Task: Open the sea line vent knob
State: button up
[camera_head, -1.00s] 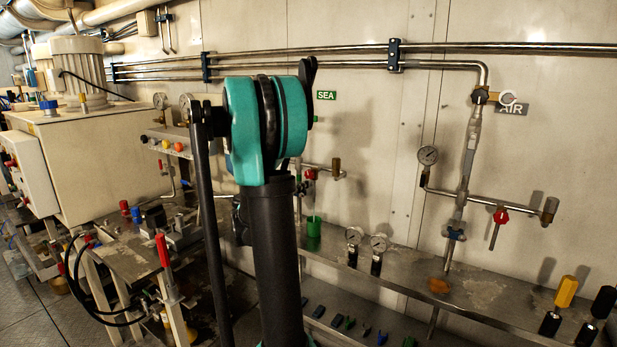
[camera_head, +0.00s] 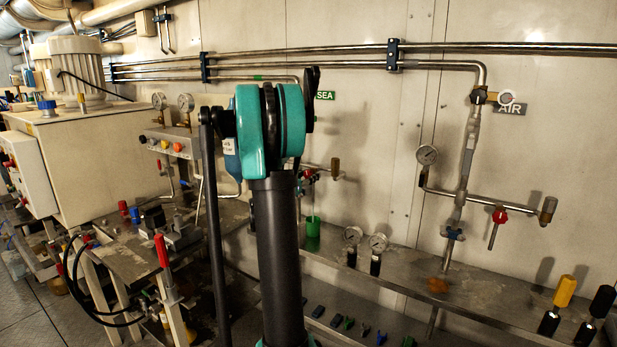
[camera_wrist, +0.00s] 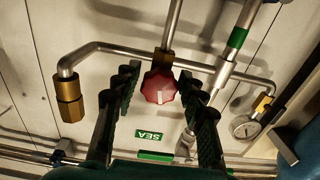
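The sea line vent knob is red and faceted; it shows in the wrist view (camera_wrist: 160,87) just ahead of my fingers, at the junction of a vertical pipe and a bent steel cross pipe. In the head view it is small and partly behind my arm (camera_head: 309,173). A green SEA label (camera_wrist: 148,135) appears upside down in the wrist view, and upright in the head view (camera_head: 325,96). My gripper (camera_wrist: 158,79) is open, one dark ridged finger each side of the knob, with gaps visible. Contact cannot be told. My gripper is hidden behind my arm in the head view.
A brass end fitting (camera_wrist: 69,100) hangs at the left and a pressure gauge (camera_wrist: 244,127) sits at the right in the wrist view. The AIR line's red knob (camera_head: 500,216) is farther right. A green cup (camera_head: 313,235) and small gauges (camera_head: 377,243) stand along the bench.

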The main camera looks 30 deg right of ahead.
jog(key=c, duration=0.8)
jog(key=shift+n, duration=0.7)
jog(key=o, duration=1.2)
jog(key=shift+c, duration=0.2)
jog(key=shift+a, duration=0.1)
jog(key=v, duration=1.2)
